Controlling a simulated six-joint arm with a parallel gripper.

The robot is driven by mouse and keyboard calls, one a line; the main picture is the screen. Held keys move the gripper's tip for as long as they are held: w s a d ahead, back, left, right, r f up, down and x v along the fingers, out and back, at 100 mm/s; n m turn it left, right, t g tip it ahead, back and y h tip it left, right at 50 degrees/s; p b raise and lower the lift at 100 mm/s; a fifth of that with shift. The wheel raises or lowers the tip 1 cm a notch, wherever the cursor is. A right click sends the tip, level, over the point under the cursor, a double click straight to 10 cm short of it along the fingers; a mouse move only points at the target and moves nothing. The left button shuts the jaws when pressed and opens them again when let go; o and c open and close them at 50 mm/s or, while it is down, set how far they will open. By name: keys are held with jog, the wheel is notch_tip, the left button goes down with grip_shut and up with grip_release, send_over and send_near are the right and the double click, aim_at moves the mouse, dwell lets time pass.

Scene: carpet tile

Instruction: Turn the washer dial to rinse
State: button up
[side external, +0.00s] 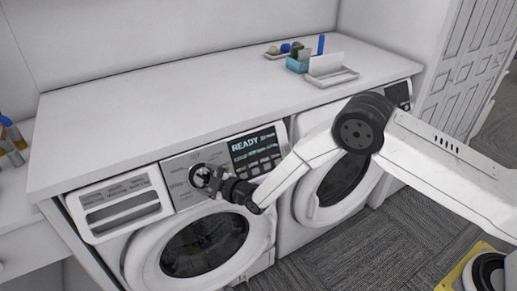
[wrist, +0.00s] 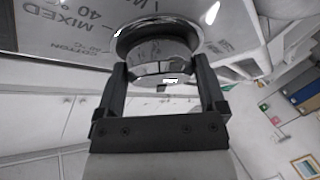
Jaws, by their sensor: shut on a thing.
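The washer (side external: 130,256) is the left of two front-loading machines under a white counter. Its round silver dial (wrist: 158,48) sits on the grey control panel (side external: 176,165). In the side view the dial (side external: 201,174) is partly hidden by my gripper (side external: 208,180). My gripper's two black fingers (wrist: 163,80) stand on either side of the dial's knob in the wrist view, shut on it. Panel lettering beside the dial reads "MIXED 40 °C" and "COTTON". The word rinse is not readable, and the dial's pointed setting cannot be told. The display (side external: 253,145) reads "READY".
A second machine (side external: 322,200) stands to the right, behind my arm. A drawer front (side external: 117,203) is left of the dial.

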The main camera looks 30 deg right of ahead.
jog(key=shift+n, duration=0.3)
jog(key=o, duration=0.9)
jog(key=shift+o, duration=0.2)
jog(key=shift+s, duration=0.1)
jog(key=v, duration=0.7)
jog(key=shift+s+d+r, duration=0.15)
jog(key=shift+s+d, duration=0.05)
jog(key=shift+d, duration=0.1)
